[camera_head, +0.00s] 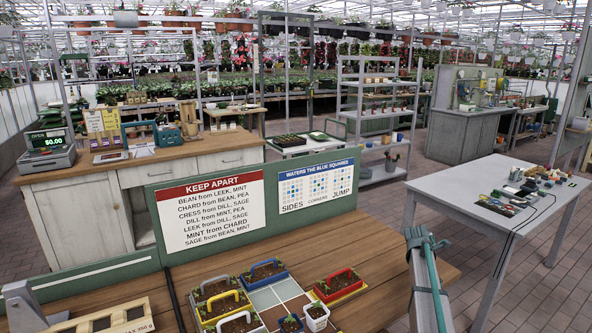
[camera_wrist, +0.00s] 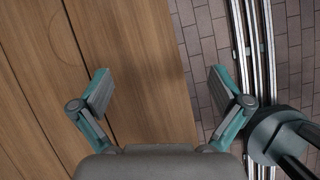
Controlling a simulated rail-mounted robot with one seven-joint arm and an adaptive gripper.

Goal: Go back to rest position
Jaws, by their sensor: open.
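My gripper (camera_wrist: 160,88) is open and empty in the wrist view. Its two fingers stand wide apart over the edge of a wooden bench top (camera_wrist: 135,55), with brick floor under the right finger. In the head view, several small handled baskets of soil stand at the front of the bench: a blue-handled one (camera_head: 265,270), a red one (camera_head: 341,290) and a yellow one (camera_head: 221,303). A white pot (camera_head: 316,318) and a blue pot (camera_head: 290,324) stand beside them on a board of pale and brown squares (camera_head: 265,299).
A green board with a "KEEP APART" sign (camera_head: 209,211) and a blue-headed sign (camera_head: 317,188) rises behind the baskets. A wooden crate (camera_head: 125,318) lies at lower left. A grey table (camera_head: 460,185) with small items stands right. Metal rails (camera_wrist: 243,50) run beside the bench.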

